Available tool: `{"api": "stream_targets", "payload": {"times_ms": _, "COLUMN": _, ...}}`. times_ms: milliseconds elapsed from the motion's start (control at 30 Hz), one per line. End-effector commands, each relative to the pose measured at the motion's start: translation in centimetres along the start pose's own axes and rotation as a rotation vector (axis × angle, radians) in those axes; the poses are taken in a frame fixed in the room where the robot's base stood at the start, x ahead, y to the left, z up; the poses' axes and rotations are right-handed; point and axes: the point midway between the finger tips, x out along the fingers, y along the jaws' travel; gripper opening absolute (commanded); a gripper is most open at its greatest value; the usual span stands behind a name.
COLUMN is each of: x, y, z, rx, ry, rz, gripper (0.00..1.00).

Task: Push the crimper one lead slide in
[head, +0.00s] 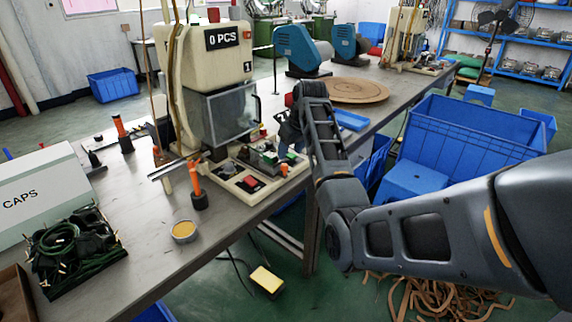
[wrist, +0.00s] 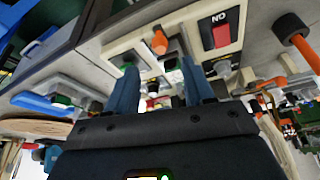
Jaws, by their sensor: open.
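Crimper one (head: 212,70) is the cream machine marked "0 PCS" and "1", with a clear guard over its front. Its base plate (head: 232,190) carries a red switch (head: 250,182) and a small cluster of blocks with green tops (head: 268,157). The lead slide seems to be among these blocks, but I cannot tell which part it is or how far in it sits. My gripper (head: 284,150) is at the right side of this cluster. In the wrist view my gripper (wrist: 160,75) has its two blue fingers apart, with small fittings visible between and beyond them. I cannot tell whether they touch.
Orange-handled tools (head: 197,185) stand on the bench left of the base plate. A round yellow tin (head: 184,231) and a tray of green cables (head: 72,250) lie nearer. A wooden disc (head: 352,90) lies behind my arm. Blue crates (head: 465,135) stand right of the bench.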

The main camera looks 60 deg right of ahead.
Motion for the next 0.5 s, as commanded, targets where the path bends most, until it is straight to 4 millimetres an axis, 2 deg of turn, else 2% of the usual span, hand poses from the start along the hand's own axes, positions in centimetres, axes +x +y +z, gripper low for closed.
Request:
{"api": "stream_targets", "payload": {"times_ms": 300, "x": 4.7, "y": -0.1, "z": 0.1, "rx": 0.0, "ry": -0.002, "rz": -0.001, "gripper": 0.52}}
{"api": "stream_targets", "payload": {"times_ms": 500, "x": 6.8, "y": 0.0, "z": 0.1, "rx": 0.0, "ry": 0.0, "rz": 0.0, "gripper": 0.52}}
